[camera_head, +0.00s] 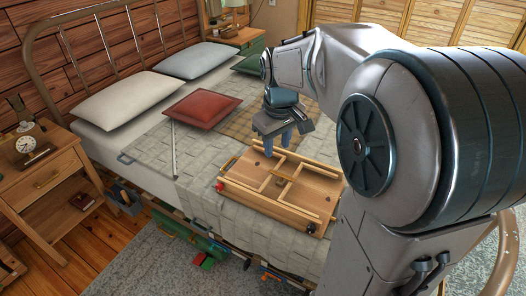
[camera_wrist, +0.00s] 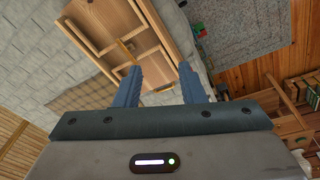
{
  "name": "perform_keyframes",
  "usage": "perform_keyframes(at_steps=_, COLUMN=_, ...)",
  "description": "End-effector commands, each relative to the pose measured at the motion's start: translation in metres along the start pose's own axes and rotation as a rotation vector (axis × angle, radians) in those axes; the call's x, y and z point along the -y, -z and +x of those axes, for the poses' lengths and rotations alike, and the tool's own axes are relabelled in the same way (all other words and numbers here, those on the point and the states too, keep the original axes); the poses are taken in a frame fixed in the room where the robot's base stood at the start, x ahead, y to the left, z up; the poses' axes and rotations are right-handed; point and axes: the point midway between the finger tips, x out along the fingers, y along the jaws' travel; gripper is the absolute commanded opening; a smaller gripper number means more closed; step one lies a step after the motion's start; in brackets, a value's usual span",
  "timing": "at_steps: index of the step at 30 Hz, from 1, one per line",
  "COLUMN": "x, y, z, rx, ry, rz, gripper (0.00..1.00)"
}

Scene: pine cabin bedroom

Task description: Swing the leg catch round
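A shallow pale wooden frame (camera_head: 312,190), like an upturned bed tray with folded legs, lies on the bed cover. It also shows in the wrist view (camera_wrist: 108,20). A small yellowish piece (camera_wrist: 127,46) near its middle crossbar may be the leg catch; I cannot tell how it is turned. My gripper (camera_head: 277,150) is above the far part of the frame, its blue fingers pointing down. In the wrist view the fingers (camera_wrist: 160,68) are spread apart with nothing between them. The frame's far side is partly hidden by my gripper.
A red knob (camera_head: 220,186) and a dark knob (camera_head: 311,228) sit at the frame's near corners. A red cushion (camera_head: 203,109) and pale pillows lie farther back. A nightstand (camera_head: 40,178) with a clock stands left. The grey cover (camera_head: 195,165) left of the frame is mostly clear.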

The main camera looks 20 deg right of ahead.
Motion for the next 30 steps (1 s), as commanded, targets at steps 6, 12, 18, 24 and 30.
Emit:
perform_keyframes(at_steps=6, x=-0.046, y=0.052, z=0.071, rx=0.050, ry=0.025, rz=-0.158, gripper=0.36)
perform_keyframes(at_steps=12, x=-0.086, y=0.088, z=0.136, rx=0.082, ry=0.059, rz=-0.299, gripper=0.36)
perform_keyframes(at_steps=18, x=-0.116, y=0.108, z=0.186, rx=0.099, ry=0.088, rz=-0.399, gripper=0.36)
perform_keyframes(at_steps=24, x=-0.128, y=0.115, z=0.206, rx=0.104, ry=0.101, rz=-0.442, gripper=0.36)
perform_keyframes(at_steps=30, x=-0.126, y=0.112, z=0.229, rx=0.106, ry=0.104, rz=-0.446, gripper=0.36)
